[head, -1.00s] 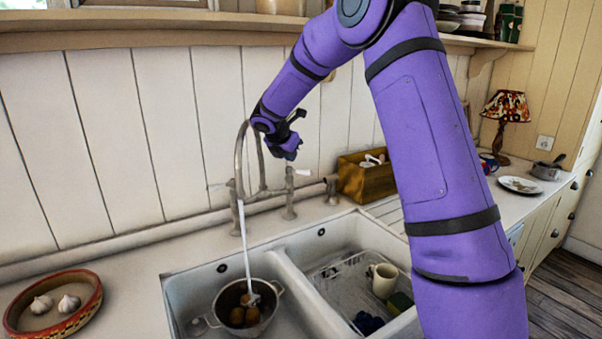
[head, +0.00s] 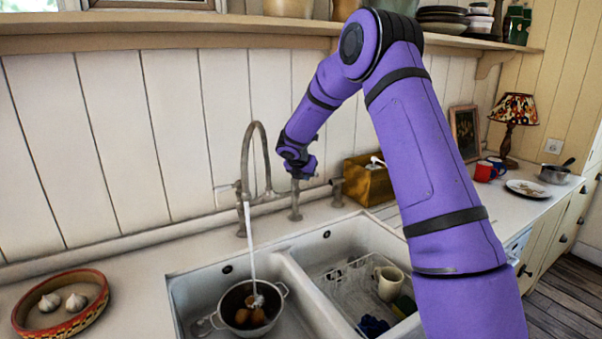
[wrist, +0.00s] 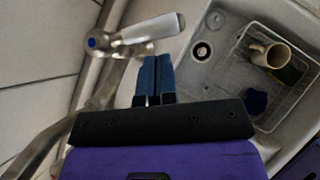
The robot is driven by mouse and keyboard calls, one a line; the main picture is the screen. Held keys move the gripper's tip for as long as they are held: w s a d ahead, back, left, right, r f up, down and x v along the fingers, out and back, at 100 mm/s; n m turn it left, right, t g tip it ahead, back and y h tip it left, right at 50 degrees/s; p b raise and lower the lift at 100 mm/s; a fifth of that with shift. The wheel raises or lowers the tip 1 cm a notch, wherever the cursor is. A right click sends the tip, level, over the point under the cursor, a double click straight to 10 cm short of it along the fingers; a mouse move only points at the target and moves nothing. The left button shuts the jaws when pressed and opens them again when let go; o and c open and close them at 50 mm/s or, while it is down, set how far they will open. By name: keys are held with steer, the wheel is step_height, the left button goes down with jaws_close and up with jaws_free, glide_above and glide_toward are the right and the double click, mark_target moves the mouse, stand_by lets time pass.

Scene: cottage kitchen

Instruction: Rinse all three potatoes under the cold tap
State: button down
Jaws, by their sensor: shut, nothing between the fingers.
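A metal colander (head: 226,305) stands in the left sink basin with brown potatoes (head: 241,317) in it; splashing water partly hides them, so I cannot tell their number. A stream of water (head: 251,240) falls from the arched tap (head: 245,160) into the colander. My gripper (head: 298,178) is shut and empty, low at the right-hand tap handle, which it mostly hides in the head view. In the wrist view, my gripper's blue fingers (wrist: 154,76) are together, just beside the white tap lever (wrist: 152,28), which has a blue dot at its hub. I cannot tell whether they touch.
The right basin holds a wire rack (head: 350,283) with a cream mug (head: 388,283) and a dark blue cloth (head: 373,326). A wooden box (head: 366,183) stands behind the sink, right of the gripper. A bowl of garlic (head: 60,303) sits on the left counter.

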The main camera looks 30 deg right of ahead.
steer(key=shift+w+d+f, duration=0.15)
steer(key=shift+w+d, duration=0.4)
steer(key=shift+d, duration=0.05)
steer(key=shift+d+n, duration=0.25)
steer(key=shift+n, duration=0.15)
steer(key=d+n+y, duration=0.1)
steer(key=w+d+n+t+y, duration=0.1)
steer(key=n, duration=0.1)
steer(key=n+t+y, duration=0.1)
steer(key=n, duration=0.1)
steer(key=shift+w+d, duration=0.3)
steer(key=shift+d, duration=0.1)
steer(key=shift+w+d, duration=0.6)
steer(key=shift+w, duration=0.2)
steer(key=shift+w+t, duration=0.15)
steer(key=shift+t, duration=0.15)
